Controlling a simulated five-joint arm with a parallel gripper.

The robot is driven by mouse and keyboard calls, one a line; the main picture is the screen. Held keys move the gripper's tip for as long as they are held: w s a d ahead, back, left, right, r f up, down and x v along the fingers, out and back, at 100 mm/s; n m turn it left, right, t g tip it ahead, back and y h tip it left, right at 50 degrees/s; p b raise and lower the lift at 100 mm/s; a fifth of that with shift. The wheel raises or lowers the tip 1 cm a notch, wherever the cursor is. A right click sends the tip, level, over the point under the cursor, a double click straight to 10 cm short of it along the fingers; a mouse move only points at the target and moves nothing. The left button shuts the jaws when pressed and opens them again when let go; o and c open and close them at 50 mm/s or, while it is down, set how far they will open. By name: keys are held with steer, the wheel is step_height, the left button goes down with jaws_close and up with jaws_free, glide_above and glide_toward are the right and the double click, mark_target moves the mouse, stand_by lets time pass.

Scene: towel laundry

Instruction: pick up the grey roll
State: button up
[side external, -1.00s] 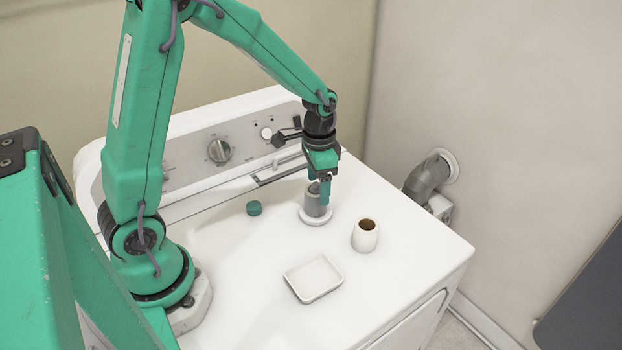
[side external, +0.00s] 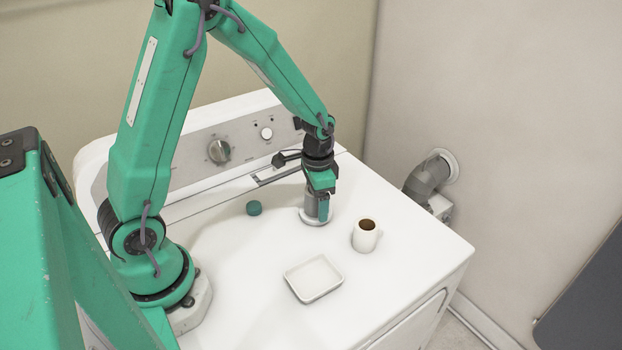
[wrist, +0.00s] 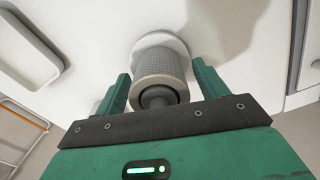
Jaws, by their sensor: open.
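The grey roll (wrist: 160,72) stands upright on a round white base in the wrist view, with a dark knob on its top. In the side view the grey roll (side external: 309,207) is partly hidden behind my gripper. My gripper (side external: 322,212) points down over it. In the wrist view my gripper (wrist: 162,85) is open, with one green finger on each side of the roll. Small gaps seem to show between the fingers and the roll.
A white mug (side external: 366,238) with brown contents stands to the right of the roll. A white tray (side external: 314,278) lies in front. A small green cap (side external: 254,208) lies to the left. The white machine top (side external: 240,270) is otherwise mostly clear.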

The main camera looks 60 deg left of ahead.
steer(key=c, duration=1.1)
steer(key=shift+o, duration=0.2)
steer(key=shift+r, duration=5.05)
